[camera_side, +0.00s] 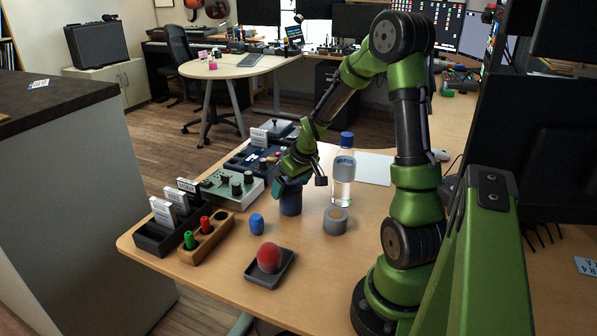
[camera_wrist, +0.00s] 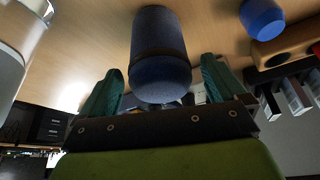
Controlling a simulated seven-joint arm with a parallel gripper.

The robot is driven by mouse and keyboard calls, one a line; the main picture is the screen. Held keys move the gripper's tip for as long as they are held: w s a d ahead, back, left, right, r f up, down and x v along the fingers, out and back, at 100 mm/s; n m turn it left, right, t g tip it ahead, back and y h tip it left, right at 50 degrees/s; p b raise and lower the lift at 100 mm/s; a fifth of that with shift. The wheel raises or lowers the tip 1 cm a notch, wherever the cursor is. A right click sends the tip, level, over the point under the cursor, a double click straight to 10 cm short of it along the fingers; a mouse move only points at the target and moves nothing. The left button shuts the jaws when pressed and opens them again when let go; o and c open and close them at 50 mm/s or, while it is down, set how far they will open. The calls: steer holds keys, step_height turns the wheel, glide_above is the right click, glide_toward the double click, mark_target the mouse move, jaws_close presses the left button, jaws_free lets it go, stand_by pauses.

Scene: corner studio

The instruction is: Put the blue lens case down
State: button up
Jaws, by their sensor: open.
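The blue lens case (camera_side: 291,203) is a dark blue cylinder with a dark band. It stands upright on the wooden table in the side view, its upper part hidden by my gripper (camera_side: 287,184). In the wrist view the lens case (camera_wrist: 160,45) lies between the two teal fingers of my gripper (camera_wrist: 162,90). The fingers are open, with a narrow gap showing on each side of the case.
A small blue object (camera_side: 257,224) and a grey round container (camera_side: 336,221) stand close by. A water bottle (camera_side: 343,172) stands behind. A red ball (camera_side: 269,257) sits in a dark tray (camera_side: 258,277). A wooden block (camera_side: 208,243) with pegs and a control box (camera_side: 232,190) are left.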

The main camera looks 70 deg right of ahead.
steer(key=v, duration=1)
steer(key=s+a+r+t+y, duration=0.1)
steer(key=s+a+r, duration=0.1)
steer(key=a, duration=0.6)
steer(key=s+a+r+t+y, duration=0.1)
steer(key=s+a+r, duration=0.1)
steer(key=a, duration=0.6)
steer(key=s+a+r+t+y, duration=0.1)
steer(key=a+r, duration=0.3)
steer(key=a, duration=0.4)
steer(key=shift+s+a+r+y, duration=0.3)
steer(key=shift+s+r+y, duration=0.1)
steer(key=shift+s, duration=0.15)
